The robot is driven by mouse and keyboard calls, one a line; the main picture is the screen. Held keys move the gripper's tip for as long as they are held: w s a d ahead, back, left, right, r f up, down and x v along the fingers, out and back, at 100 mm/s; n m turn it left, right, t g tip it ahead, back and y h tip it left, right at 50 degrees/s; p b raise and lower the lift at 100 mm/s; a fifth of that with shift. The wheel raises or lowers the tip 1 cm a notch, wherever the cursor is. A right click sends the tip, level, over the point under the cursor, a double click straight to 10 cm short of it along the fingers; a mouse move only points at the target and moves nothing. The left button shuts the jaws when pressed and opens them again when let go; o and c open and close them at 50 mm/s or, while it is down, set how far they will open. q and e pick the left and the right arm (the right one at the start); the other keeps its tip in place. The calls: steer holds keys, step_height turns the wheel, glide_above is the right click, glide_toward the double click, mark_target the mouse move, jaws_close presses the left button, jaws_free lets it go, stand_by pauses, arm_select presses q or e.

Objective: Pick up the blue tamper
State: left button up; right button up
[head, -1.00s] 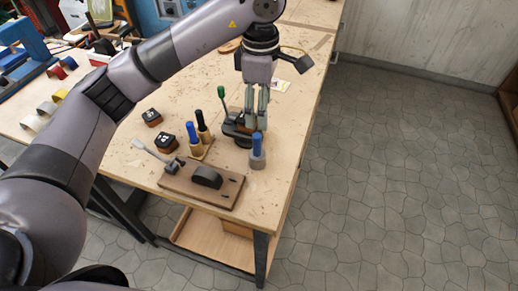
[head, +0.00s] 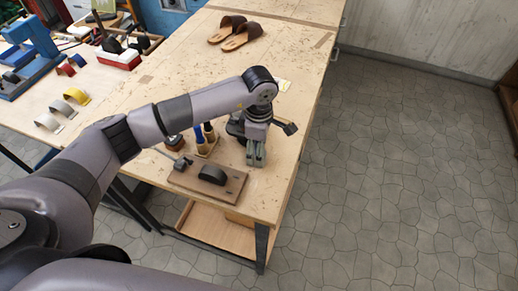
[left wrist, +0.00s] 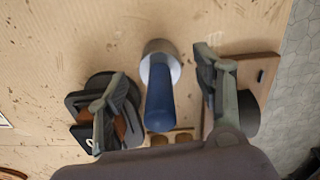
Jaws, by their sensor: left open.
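The blue tamper (left wrist: 160,97) shows in the left wrist view, with a rounded blue handle and a pale grey metal foot. My left gripper (left wrist: 161,68) is open, with one finger on each side of the tamper. Clear gaps show between the fingers and the tamper, so it is not gripped. In the head view my left gripper (head: 256,160) is low over the right side of the workbench (head: 278,150), and it and the arm hide the tamper there. My right gripper is not in view.
A brown board with a black block (head: 212,174) lies in front of the gripper. A wooden holder (head: 206,150) with dark and blue handles stands left of it. A black device (left wrist: 85,105) is beside one finger. Brown sandals (head: 240,36) lie at the back.

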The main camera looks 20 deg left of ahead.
arm_select(q)
steer(key=shift+a+f+p, duration=0.1)
steer(key=shift+f+p, duration=0.2)
steer(key=shift+f, duration=1)
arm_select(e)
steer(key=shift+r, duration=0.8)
arm_select(q)
steer(key=shift+c, duration=0.3)
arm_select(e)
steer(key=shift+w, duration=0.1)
arm_select(q)
steer(key=shift+r, duration=0.1)
steer(key=c, duration=1.3)
